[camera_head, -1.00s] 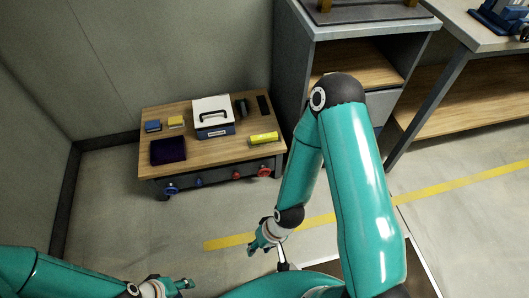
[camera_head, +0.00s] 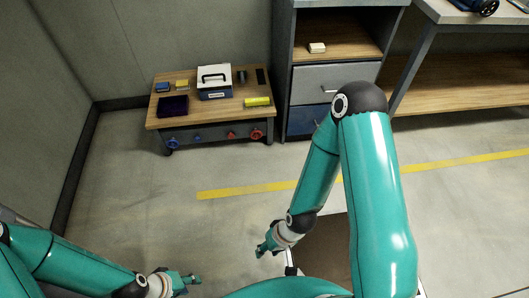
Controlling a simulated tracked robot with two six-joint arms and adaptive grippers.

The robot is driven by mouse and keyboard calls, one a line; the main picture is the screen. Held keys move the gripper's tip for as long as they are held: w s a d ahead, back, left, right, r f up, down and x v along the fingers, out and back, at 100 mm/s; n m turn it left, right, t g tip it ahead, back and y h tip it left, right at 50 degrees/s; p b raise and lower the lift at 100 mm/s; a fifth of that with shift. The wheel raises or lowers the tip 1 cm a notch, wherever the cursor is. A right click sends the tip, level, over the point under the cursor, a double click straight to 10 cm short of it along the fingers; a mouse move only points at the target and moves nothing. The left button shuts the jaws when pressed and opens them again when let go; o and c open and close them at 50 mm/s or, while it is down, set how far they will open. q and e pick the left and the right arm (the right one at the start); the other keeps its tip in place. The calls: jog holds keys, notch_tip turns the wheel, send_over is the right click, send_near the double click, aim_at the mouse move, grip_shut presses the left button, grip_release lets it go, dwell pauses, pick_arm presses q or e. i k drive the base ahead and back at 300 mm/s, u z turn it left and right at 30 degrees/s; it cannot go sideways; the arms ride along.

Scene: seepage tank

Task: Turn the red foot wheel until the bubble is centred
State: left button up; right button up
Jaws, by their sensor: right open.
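Two red wheels show on the front of the low wooden table: a red wheel (camera_head: 256,134) near the right corner and a smaller red knob (camera_head: 231,135) left of it. A yellow-green block (camera_head: 257,102), perhaps the level, lies on the table's right side; no bubble can be made out. My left gripper (camera_head: 190,280) is low at the left, apart from everything; its jaw opening is unclear. My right gripper (camera_head: 264,246) is open and empty above the floor, well short of the table.
The low table (camera_head: 205,126) also carries a white-and-blue case (camera_head: 214,82), a dark purple tray (camera_head: 173,106) and small blocks. Blue knobs (camera_head: 172,142) are on its front left. A drawer cabinet (camera_head: 335,85) stands close on its right. Floor before the table is clear.

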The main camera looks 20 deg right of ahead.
aim_at(256, 133)
jog(key=k, duration=0.75)
jog(key=u, duration=0.9)
jog(key=i, duration=0.15)
jog(key=z, duration=2.95)
jog(key=i, duration=0.85)
jog(key=z, duration=1.25)
jog(key=i, duration=0.25)
jog(key=u, duration=3.85)
jog(key=i, duration=1)
